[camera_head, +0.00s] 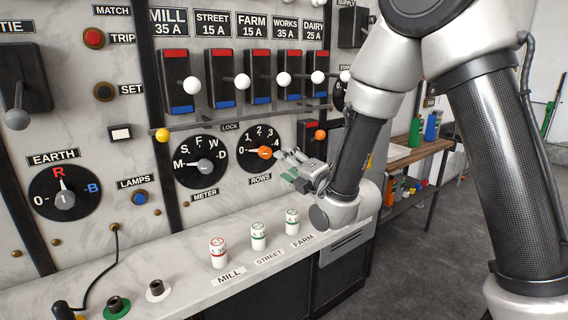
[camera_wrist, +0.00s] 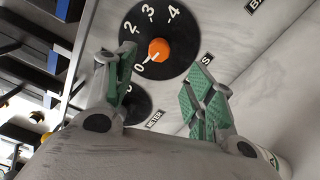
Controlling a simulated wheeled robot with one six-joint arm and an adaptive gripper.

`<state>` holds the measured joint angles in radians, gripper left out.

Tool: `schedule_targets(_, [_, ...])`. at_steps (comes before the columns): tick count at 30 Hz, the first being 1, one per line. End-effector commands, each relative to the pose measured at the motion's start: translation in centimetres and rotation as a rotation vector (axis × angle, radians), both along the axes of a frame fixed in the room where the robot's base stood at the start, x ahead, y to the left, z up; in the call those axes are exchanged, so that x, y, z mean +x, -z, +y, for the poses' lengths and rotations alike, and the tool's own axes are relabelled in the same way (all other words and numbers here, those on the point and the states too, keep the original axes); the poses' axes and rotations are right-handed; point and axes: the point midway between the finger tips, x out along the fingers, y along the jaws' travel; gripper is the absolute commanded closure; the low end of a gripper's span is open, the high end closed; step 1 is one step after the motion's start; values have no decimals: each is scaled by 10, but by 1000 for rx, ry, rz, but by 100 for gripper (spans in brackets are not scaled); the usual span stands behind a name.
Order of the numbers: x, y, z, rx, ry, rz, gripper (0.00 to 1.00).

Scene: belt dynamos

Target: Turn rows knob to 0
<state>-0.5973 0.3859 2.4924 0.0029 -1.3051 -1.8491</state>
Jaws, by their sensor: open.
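The rows knob (camera_head: 264,152) is orange and sits in the middle of a round black dial (camera_head: 253,166) marked 0 to 4. Its white pointer points left, at or close to the 0 mark. In the wrist view the knob (camera_wrist: 159,50) shows beyond my fingers, with the pointer toward the lower left; the left finger hides part of the dial's scale. My gripper (camera_head: 288,166) is open and empty, just right of the dial in the head view. In the wrist view its green-padded fingers (camera_wrist: 165,72) are spread apart, with the knob seen between and above them, not held.
The meter dial (camera_head: 204,165) is left of the rows dial. Red-and-blue switches (camera_head: 260,76) with white balls line the panel above. Several labelled white fuses (camera_head: 218,255) stand on the ledge below.

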Motion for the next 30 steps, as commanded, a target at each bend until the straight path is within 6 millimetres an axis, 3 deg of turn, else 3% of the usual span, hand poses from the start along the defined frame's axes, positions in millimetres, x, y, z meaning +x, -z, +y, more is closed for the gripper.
schedule_targets(7, [1, -1, -2, 6, 5, 10, 46])
schedule_targets(10, [5, -8, -17, 43, 32, 85, 46])
schedule_targets(14, [8, -22, -67, 171, 138, 322, 46])
schedule_targets(17, [-5, -33, -121, 326, 281, 560, 46])
schedule_targets(20, [-36, -40, -177, 502, 459, 785, 46])
schedule_targets(23, [-84, -45, -229, 698, 667, 982, 46])
schedule_targets(27, [-169, -49, -287, 985, 990, 1188, 46])
schedule_targets(30, [-229, -49, -312, 1163, 1201, 1273, 46])
